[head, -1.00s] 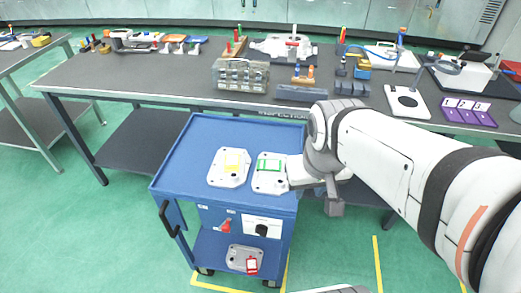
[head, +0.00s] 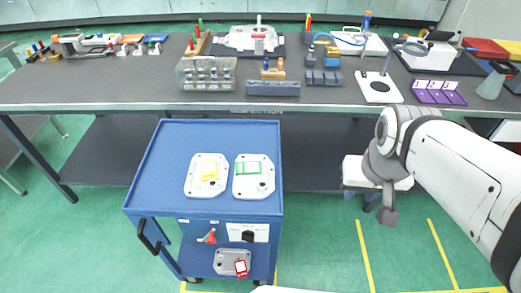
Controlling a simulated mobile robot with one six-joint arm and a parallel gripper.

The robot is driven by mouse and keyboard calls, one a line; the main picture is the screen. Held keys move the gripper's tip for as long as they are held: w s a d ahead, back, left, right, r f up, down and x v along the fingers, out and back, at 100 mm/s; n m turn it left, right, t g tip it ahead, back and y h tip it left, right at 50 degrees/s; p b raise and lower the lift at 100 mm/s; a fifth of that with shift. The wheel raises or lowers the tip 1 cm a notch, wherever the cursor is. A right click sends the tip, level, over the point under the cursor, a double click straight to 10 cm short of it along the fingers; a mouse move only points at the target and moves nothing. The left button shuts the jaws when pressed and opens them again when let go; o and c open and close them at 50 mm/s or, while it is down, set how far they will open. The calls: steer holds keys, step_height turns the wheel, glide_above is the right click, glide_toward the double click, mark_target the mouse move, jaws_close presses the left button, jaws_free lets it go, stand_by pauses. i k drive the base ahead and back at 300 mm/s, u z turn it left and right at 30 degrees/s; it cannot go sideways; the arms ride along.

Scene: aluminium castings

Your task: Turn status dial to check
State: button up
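A black dial (head: 249,236) sits on a white panel (head: 262,230) on the front of the blue cart (head: 160,165), below its top tray. The dial's markings and pointer are too small to read. My gripper (head: 389,214) is at the right, clear of the cart and in front of the dark workbench. It is well to the right of the dial and does not touch it. Its fingers are seen so that I cannot tell whether they are open or shut. I see nothing held in it.
A red handle (head: 208,237) is left of the dial. Two castings (head: 207,188) with yellow and green labels lie on the cart top. A red-tagged casting (head: 232,262) lies on the lower shelf. The workbench (head: 130,97) behind holds several parts. Green floor is free between cart and gripper.

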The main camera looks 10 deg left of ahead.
mark_target(247, 236)
steer(key=z, duration=0.15)
steer(key=k, duration=0.95)
steer(key=u, duration=0.75)
steer(key=i, duration=1)
steer(key=u, duration=0.1)
steer(key=k, duration=0.55)
steer(key=z, duration=1.6)
steer(key=k, duration=0.8)
steer(key=u, duration=0.05)
